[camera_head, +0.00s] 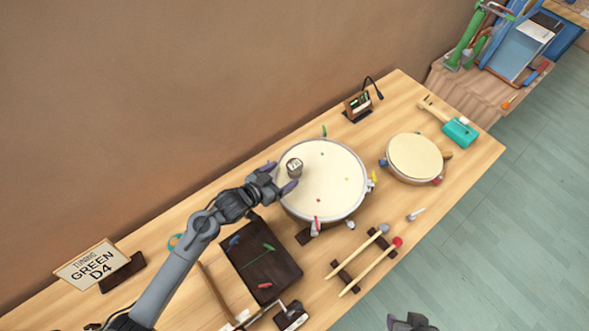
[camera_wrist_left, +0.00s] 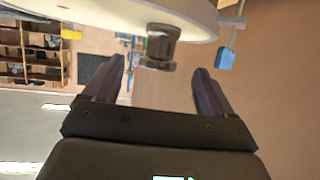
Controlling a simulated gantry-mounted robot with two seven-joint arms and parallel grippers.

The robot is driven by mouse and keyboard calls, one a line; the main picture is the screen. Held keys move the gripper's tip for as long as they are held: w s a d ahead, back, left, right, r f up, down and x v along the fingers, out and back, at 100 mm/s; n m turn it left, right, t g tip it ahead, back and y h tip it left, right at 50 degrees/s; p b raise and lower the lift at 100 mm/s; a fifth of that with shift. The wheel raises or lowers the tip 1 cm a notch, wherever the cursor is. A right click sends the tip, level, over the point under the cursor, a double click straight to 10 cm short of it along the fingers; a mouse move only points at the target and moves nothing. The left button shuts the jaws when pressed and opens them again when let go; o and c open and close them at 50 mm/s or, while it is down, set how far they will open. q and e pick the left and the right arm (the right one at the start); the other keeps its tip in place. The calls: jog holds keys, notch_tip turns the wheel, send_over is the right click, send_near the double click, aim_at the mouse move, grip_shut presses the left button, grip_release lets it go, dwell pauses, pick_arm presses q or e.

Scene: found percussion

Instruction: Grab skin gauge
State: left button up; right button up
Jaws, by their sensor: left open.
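The skin gauge (camera_head: 294,167) is a small round grey piece with a pale face, standing on the left part of the large drum's cream skin (camera_head: 325,175). My left gripper (camera_head: 279,177) is open at the drum's left rim, its two purple-grey fingers pointing at the gauge. In the left wrist view the dark gauge (camera_wrist_left: 162,48) shows between the fingertips, slightly beyond them, with space on both sides. Contact is not visible. A dark grey part at the bottom edge of the head view may be my right gripper (camera_head: 410,322); its jaws are unclear.
Coloured tuning pieces ring the large drum, including a blue one (camera_wrist_left: 226,58). A smaller drum (camera_head: 414,157) and a teal-headed mallet (camera_head: 459,132) lie to the right. Two beaters (camera_head: 368,265) rest in front. A dark tray (camera_head: 262,262) and a sign (camera_head: 90,265) are left.

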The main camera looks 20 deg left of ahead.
aim_at(289, 171)
pick_arm(q)
jog(key=shift+b+x, duration=0.35)
jog(key=shift+x, duration=3.15)
jog(key=c, duration=1.4)
